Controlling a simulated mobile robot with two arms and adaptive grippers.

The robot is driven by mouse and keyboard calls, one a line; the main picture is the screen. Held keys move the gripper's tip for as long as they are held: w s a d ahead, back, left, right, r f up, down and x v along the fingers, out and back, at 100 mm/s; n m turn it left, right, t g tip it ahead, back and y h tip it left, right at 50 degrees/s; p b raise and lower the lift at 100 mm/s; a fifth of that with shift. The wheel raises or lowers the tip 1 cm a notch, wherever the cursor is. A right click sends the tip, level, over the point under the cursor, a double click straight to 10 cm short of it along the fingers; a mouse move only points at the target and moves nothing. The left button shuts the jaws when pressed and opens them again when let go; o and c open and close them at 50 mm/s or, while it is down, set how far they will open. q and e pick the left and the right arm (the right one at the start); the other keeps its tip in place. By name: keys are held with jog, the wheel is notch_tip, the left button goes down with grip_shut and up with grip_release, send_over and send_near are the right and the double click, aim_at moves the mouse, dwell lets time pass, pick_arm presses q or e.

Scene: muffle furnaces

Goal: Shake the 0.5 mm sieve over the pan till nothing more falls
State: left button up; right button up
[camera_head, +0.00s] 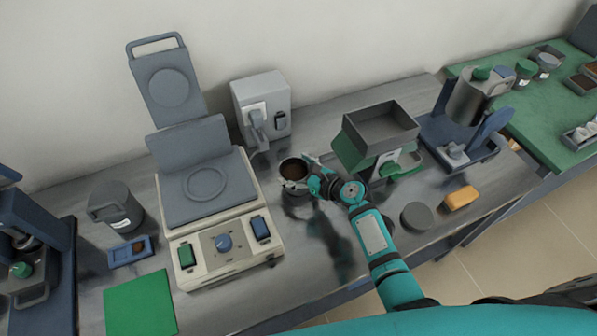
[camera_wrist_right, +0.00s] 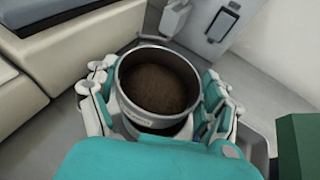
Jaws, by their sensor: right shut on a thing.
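A round grey metal sieve (camera_head: 292,167) holds brown granular material, in the middle of the bench. My right gripper (camera_head: 308,182) is shut around its wall, coming from the right. In the right wrist view the sieve (camera_wrist_right: 133,113) shows a small pale label on its wall, and the fingers of my right gripper (camera_wrist_right: 157,95) lie on both sides. A second dark round shape (camera_head: 296,188) shows just under the sieve, perhaps the pan; I cannot tell whether the two touch. The mesh is hidden under the material. My left gripper is out of view.
A cream bench device (camera_head: 225,240) with a raised grey lid stands to the left. A grey disc (camera_head: 417,216) and an orange block (camera_head: 460,198) lie at front right.

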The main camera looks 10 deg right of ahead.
jog(key=shift+d, duration=0.95)
jog(key=shift+r, duration=0.1)
jog(key=shift+a, duration=0.35)
jog(key=shift+a+p, duration=0.3)
jog(key=shift+a, duration=0.4)
jog(key=shift+d, duration=1.3)
jog(key=shift+a, duration=0.15)
